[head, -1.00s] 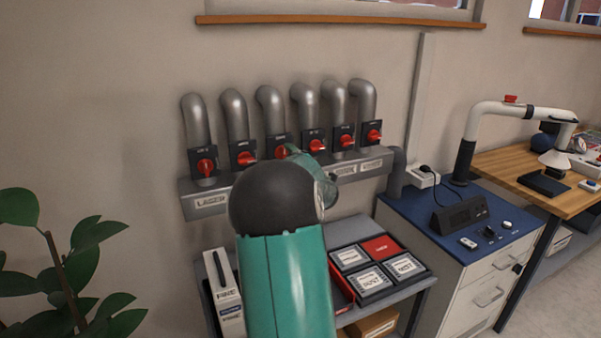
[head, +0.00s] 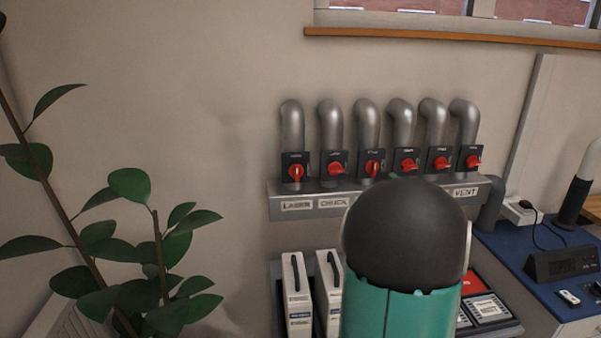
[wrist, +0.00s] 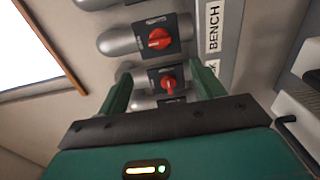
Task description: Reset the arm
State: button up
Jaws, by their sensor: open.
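My arm (head: 405,240) rises in the lower right of the head view as a teal link with a black rounded joint. Beyond the fingers are red rotary switches on grey pipes. One red switch (wrist: 168,83) appears between the fingertips and another (wrist: 160,38) lies above it in the picture. I cannot tell the exact gap to them.
Several pipes with red switches (head: 296,172) line the wall above a labelled grey rail (head: 330,203). A leafy plant (head: 130,250) is at left. A window sill (head: 450,38) runs above.

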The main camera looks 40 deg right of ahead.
jog(key=w+a+r+m+g+y, duration=0.15)
jog(key=a+m, duration=0.35)
jog(key=a, duration=0.8)
jog(key=w+a+m+g+y, duration=0.25)
jog(key=a+m, duration=0.25)
jog(key=a, duration=0.8)
jog(key=s+a+f+g+y, duration=0.1)
jog(key=s+a+g, duration=0.1)
jog(key=s+a, duration=0.3)
jog(key=s+a+f+m+g+y, duration=0.1)
jog(key=s+a, duration=0.3)
jog(key=a, duration=0.7)
jog(key=s+a+f+m+g+y, duration=0.1)
jog(key=s+a+f+g+y, duration=0.1)
jog(key=s+a, duration=0.3)
jog(key=a+f+y, duration=0.1)
jog(key=a, duration=0.3)
jog(key=shift+s+g, duration=0.35)
jog(key=shift+g, duration=0.05)
jog(key=c, duration=0.7)
jog(key=shift+d, duration=0.15)
